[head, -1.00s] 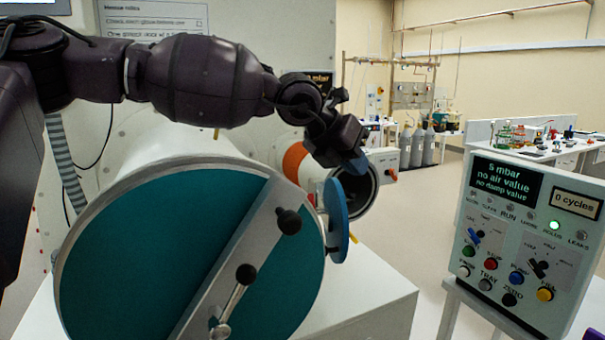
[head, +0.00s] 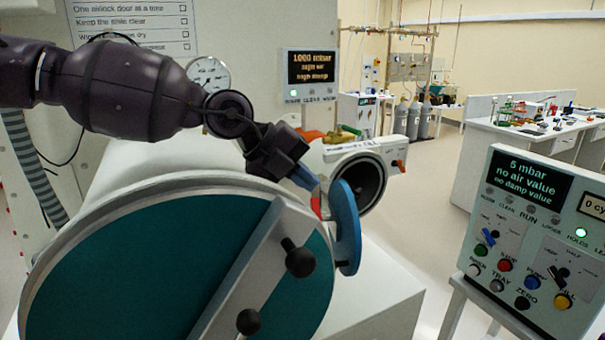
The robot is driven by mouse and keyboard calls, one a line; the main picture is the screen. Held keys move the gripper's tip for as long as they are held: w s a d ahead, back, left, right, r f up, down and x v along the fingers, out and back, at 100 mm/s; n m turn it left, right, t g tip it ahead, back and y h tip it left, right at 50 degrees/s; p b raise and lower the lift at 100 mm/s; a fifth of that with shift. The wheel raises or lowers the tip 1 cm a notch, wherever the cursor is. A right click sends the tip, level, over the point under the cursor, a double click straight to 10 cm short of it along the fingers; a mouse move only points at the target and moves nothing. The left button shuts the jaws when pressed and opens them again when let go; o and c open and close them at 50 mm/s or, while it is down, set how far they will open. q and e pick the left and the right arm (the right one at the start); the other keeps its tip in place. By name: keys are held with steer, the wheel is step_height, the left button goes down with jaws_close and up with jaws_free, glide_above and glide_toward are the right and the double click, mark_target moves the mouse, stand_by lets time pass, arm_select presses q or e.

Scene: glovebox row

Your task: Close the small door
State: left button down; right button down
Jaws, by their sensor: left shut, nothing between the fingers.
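The small door is a blue disc (head: 346,228) standing open, seen at a steep angle, in front of the small round port (head: 362,184). The port's dark mouth shows behind and to the right of the door. My left gripper (head: 306,180) comes in from the left with its blue fingertips pointing down and right. It is shut and empty, close to the upper left edge of the small door. I cannot tell whether the fingertips touch it. My right gripper is not in view.
The large teal door (head: 130,275) with its grey bar and black knobs (head: 298,258) fills the lower left. A control panel (head: 540,240) stands at the right. A display (head: 311,68) and a gauge (head: 209,76) are behind my arm. Open floor lies right of the port.

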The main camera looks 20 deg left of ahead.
mark_target(348, 211)
arm_select(q)
steer(key=x, duration=0.6)
steer(key=shift+p, duration=0.3)
steer(key=shift+x, duration=0.8)
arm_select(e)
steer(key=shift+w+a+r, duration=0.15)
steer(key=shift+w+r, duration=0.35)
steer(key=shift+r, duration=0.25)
arm_select(q)
steer(key=shift+w+a, duration=0.1)
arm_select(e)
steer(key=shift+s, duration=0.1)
